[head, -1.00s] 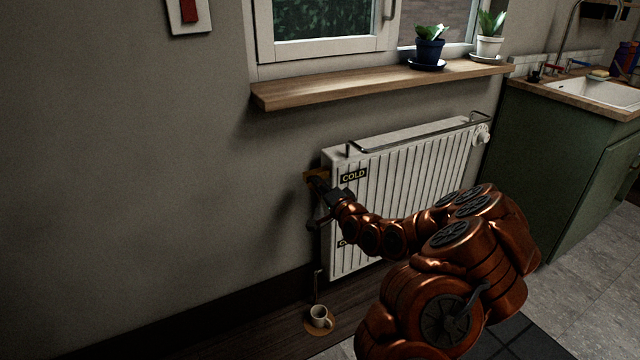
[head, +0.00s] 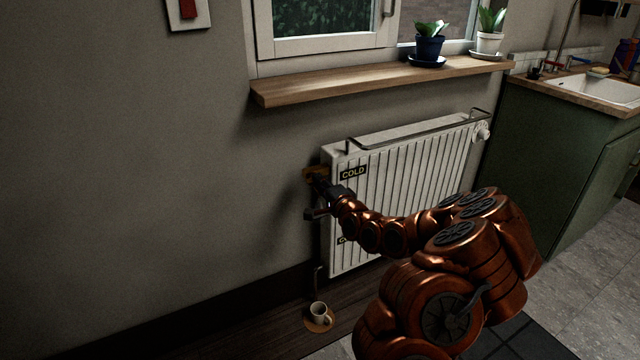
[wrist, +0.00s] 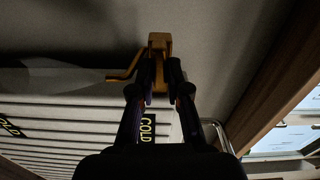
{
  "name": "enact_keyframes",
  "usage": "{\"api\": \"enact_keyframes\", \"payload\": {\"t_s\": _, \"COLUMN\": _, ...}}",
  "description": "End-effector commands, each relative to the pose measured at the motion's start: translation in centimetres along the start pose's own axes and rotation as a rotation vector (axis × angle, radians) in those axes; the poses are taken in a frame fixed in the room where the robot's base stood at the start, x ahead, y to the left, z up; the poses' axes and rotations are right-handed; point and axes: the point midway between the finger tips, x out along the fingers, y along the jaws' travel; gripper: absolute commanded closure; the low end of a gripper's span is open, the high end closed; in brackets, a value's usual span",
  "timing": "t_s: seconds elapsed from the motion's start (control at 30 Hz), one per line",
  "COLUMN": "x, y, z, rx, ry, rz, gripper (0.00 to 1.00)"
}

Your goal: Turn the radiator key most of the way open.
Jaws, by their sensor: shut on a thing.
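The radiator key is a brass-yellow piece (head: 314,173) at the left end of the white radiator (head: 400,180), next to the upper "COLD" label. In the wrist view the key (wrist: 160,45) stands at top centre, with a thin arm bent off to the left. My gripper (head: 324,184) reaches it from the right in the head view. In the wrist view my gripper (wrist: 161,76) has its two dark fingers on either side of the key's lower part, shut on it. The key's face between the fingers is partly hidden.
A wooden sill (head: 380,83) with two potted plants runs above the radiator. A metal rail (head: 420,131) runs along the radiator's top.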

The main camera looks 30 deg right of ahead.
Motion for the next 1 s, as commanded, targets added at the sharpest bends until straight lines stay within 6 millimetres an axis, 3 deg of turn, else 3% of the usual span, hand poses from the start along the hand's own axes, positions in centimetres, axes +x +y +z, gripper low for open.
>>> {"api": "enact_keyframes", "payload": {"t_s": 0.13, "x": 0.0, "y": 0.1, "z": 0.0, "rx": 0.0, "ry": 0.0, "rz": 0.001, "gripper": 1.0}}
{"api": "enact_keyframes", "payload": {"t_s": 0.17, "x": 0.0, "y": 0.1, "z": 0.0, "rx": 0.0, "ry": 0.0, "rz": 0.001, "gripper": 0.81}}
{"api": "enact_keyframes", "payload": {"t_s": 0.37, "x": 0.0, "y": 0.0, "z": 0.0, "rx": -0.001, "ry": 0.0, "rz": 0.001, "gripper": 0.61}}
{"api": "enact_keyframes", "payload": {"t_s": 0.77, "x": -0.3, "y": 0.0, "z": 0.0, "rx": -0.001, "ry": 0.0, "rz": 0.0, "gripper": 0.59}}
{"api": "enact_keyframes", "payload": {"t_s": 1.0, "x": -2.1, "y": 0.0, "z": -0.1, "rx": 0.001, "ry": 0.002, "rz": 0.0, "gripper": 0.59}}
